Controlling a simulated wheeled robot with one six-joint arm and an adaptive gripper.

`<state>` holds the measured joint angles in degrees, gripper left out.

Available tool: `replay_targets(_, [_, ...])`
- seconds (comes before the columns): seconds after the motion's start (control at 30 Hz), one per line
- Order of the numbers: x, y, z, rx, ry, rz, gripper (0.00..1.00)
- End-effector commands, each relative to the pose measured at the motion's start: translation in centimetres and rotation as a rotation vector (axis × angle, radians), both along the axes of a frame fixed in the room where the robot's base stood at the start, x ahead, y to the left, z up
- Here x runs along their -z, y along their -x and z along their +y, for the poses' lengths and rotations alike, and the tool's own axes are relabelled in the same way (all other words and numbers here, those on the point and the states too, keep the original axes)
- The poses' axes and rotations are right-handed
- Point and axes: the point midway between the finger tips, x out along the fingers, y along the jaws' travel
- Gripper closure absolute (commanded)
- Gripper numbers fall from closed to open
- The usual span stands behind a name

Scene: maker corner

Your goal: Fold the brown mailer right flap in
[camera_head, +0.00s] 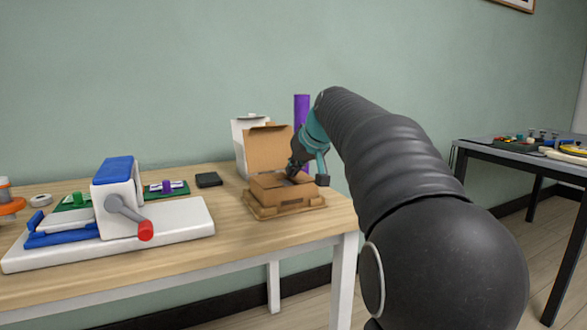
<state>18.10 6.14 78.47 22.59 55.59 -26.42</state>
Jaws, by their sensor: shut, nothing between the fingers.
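The brown mailer (267,186) is a small cardboard box on the right end of the wooden table, sitting on a tan base (262,212). Its lid (267,149) stands upright at the back. My gripper (294,172) reaches in from the right, with its fingertips pointing down at the box's right side. It is shut and holds nothing that I can see. The gripper and wrist hide much of the box's right side, so I cannot tell how the right flap stands or whether the fingers touch it.
A white box (240,128) and a purple cylinder (301,117) stand behind the mailer. A white device with a red-tipped crank (120,205) fills the table's left. A small black block (208,180) lies between. Another table (480,148) with parts stands at the far right.

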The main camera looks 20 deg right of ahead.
Motion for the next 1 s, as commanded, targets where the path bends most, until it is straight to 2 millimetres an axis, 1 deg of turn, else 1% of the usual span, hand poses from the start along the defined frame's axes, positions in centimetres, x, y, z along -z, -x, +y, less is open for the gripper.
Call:
replay_targets(0.2, [-1.1,0.0,0.0,0.0,0.0,0.0,1.0])
replay_targets(0.47, [-1.7,0.0,0.0,0.0,0.0,0.0,1.0])
replay_targets(0.57, [-2.2,0.0,0.0,0.0,0.0,-0.001,1.0])
replay_targets(0.67, [-3.4,0.0,0.1,-0.001,0.0,-0.001,1.0])
replay_targets(0.83, [-6.3,0.0,0.2,-0.004,0.0,0.0,1.0])
replay_targets(0.87, [-6.5,0.2,0.2,-0.003,0.001,-0.002,1.0])
replay_targets(0.9, [-6.7,1.0,0.1,-0.002,0.002,-0.004,1.0])
replay_targets(1.0, [-8.2,2.5,0.0,-0.003,0.001,-0.004,1.0])
